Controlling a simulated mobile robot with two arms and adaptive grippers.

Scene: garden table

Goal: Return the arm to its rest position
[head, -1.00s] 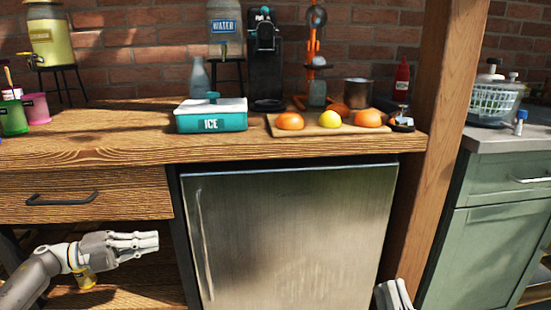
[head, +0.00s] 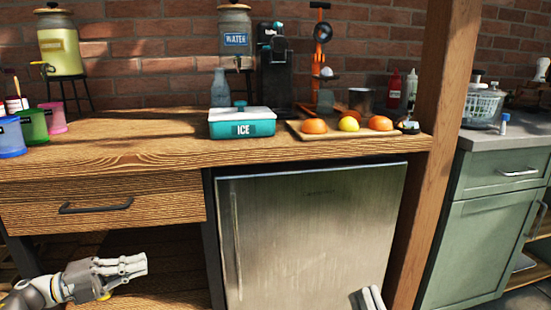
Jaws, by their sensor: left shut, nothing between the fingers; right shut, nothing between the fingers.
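My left gripper (head: 133,266) is shut and empty. It is low at the lower left, in front of the open shelf under the drawer and below the wooden counter top. My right gripper (head: 371,297) shows only in part at the bottom edge, in front of the lower right part of the fridge door. It is shut with nothing in it. Most of my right arm is out of view.
The wooden counter (head: 150,150) holds a teal ice box (head: 242,128), a cutting board (head: 296,133) with fruit, and coloured cups (head: 33,127). Below are a drawer (head: 150,203) and a steel fridge (head: 315,235). A wooden post (head: 433,150) stands right, beside a green cabinet (head: 490,245).

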